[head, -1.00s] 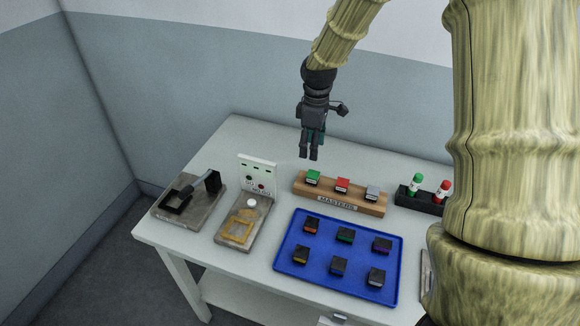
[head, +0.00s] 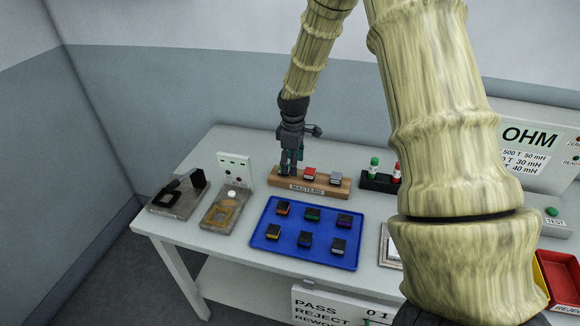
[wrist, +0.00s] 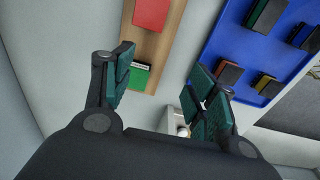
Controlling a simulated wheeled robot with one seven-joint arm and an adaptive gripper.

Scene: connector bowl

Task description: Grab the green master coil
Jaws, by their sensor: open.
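The green master coil (wrist: 138,77) shows in the wrist view at the end of the wooden masters rack (wrist: 166,50). It lies in the gap between my open fingers, close beside the left finger, which partly covers it. My gripper (wrist: 160,78) is empty. In the head view my gripper (head: 289,166) points down at the left end of the rack (head: 318,188) and hides the green coil. Whether a finger touches the coil, I cannot tell. The red master coil (head: 309,174) and the grey master coil (head: 335,177) sit to the right on the rack.
A blue tray (head: 262,238) with several dark coils lies in front of the rack. A white panel (head: 235,170) and two fixtures stand to the left. A black holder (head: 376,182) with green and red markers is to the right. A red bin (head: 562,280) is at far right.

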